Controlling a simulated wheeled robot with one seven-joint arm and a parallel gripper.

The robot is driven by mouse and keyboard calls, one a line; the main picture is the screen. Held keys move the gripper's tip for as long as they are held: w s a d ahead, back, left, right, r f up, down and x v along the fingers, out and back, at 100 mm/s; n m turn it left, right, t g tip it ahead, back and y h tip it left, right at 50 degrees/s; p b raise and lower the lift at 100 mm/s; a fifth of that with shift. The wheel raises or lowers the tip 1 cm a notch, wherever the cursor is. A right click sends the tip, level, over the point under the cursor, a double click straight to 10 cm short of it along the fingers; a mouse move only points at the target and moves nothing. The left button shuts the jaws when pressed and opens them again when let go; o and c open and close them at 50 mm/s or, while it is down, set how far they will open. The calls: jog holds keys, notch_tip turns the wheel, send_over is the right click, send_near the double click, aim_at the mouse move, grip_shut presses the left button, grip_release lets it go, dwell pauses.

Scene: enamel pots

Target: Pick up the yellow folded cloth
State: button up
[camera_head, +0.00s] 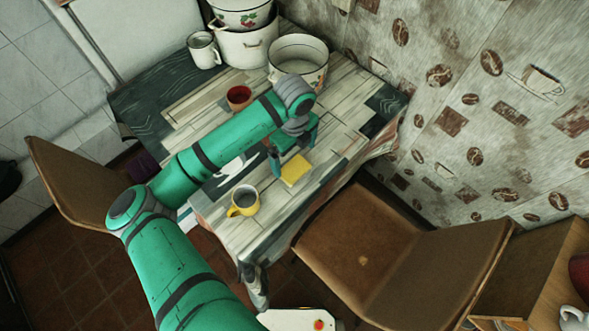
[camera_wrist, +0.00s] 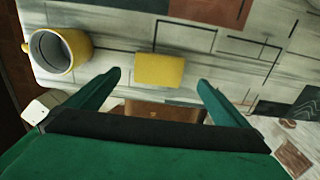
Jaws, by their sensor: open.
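The yellow folded cloth (camera_head: 296,169) lies flat on the table near its right edge in the head view. It is a small square. In the wrist view the cloth (camera_wrist: 160,69) lies ahead of my open fingers, roughly centred between them sideways. My gripper (camera_head: 294,153) is over the table close to the cloth, and its fingers also show in the wrist view (camera_wrist: 160,82). The gripper is open with nothing between its fingers. The exact height above the cloth is hard to tell.
A yellow mug (camera_head: 243,201) stands on the table (camera_head: 345,142) left of the cloth. A red cup (camera_head: 239,97), a white mug (camera_head: 204,50) and enamel pots (camera_head: 298,60) stand farther back. A brown chair (camera_head: 362,250) stands by the table's near right edge.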

aim_at(294, 169)
jog(key=shift+s+f, duration=0.15)
jog(key=shift+f, duration=1.35)
jog(key=shift+s+f, duration=0.1)
jog(key=shift+f, duration=1.4)
jog(key=c, duration=1.2)
jog(key=shift+r, duration=0.15)
jog(key=shift+r, duration=0.65)
jog(key=s+a+r, duration=0.1)
jog(key=s+r, duration=0.2)
jog(key=s, duration=0.1)
jog(key=s+a+r, duration=0.2)
jog(key=s+r, duration=0.2)
jog(key=s+a+r, duration=0.2)
jog(key=s+r, duration=0.2)
jog(key=s, duration=0.1)
jog(key=shift+a+r, duration=0.15)
jog(key=shift+r, duration=0.1)
